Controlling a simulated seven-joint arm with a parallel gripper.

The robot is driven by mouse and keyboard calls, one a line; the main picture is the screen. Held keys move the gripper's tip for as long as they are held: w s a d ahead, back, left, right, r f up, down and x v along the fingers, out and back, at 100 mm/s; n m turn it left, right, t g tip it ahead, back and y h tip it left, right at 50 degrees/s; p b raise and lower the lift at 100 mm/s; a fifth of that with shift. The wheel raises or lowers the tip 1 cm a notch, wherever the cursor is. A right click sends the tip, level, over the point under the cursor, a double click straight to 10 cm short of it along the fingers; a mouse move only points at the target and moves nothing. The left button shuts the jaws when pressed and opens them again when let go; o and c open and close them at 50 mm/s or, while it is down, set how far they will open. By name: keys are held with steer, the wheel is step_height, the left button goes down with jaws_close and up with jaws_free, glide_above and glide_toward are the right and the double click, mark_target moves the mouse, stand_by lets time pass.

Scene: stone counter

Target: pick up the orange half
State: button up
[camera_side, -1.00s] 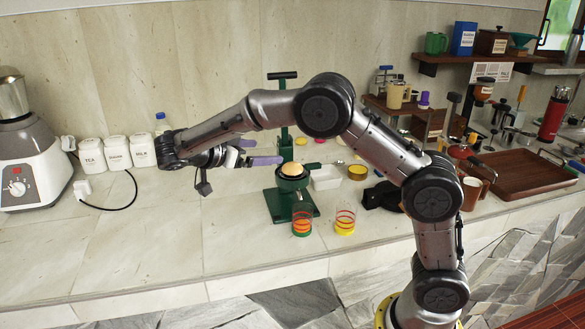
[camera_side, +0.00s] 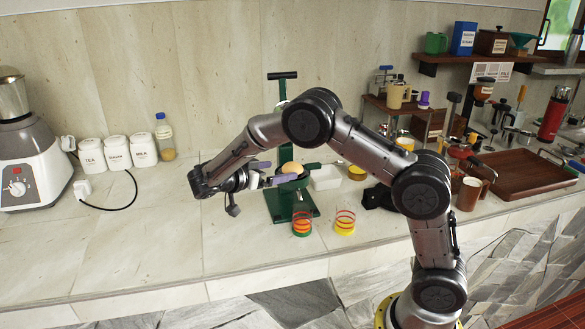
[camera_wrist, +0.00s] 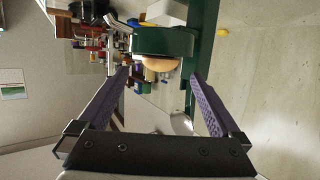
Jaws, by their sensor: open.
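The orange half (camera_side: 292,168) sits in the cup of the green press (camera_side: 279,205), partly hidden behind my gripper's fingers in the side view. My gripper (camera_side: 276,171) is open, with its purple fingers pointing right at the height of the cup. In the wrist view, the orange half (camera_wrist: 160,64) shows as a pale rounded shape at the green cup (camera_wrist: 165,42). It lies between the lines of the two fingers (camera_wrist: 160,76), just beyond their tips. Nothing is between the fingers, and I see no clear contact.
Two ringed glasses, one green-based (camera_side: 302,225) and one yellow-based (camera_side: 345,223), stand in front of the press. A white tub (camera_side: 326,178) stands to its right. White canisters (camera_side: 117,153) and a blender (camera_side: 32,150) are at left. The counter at front left is clear.

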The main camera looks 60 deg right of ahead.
mark_target(287, 168)
steer(key=shift+x, duration=2.3)
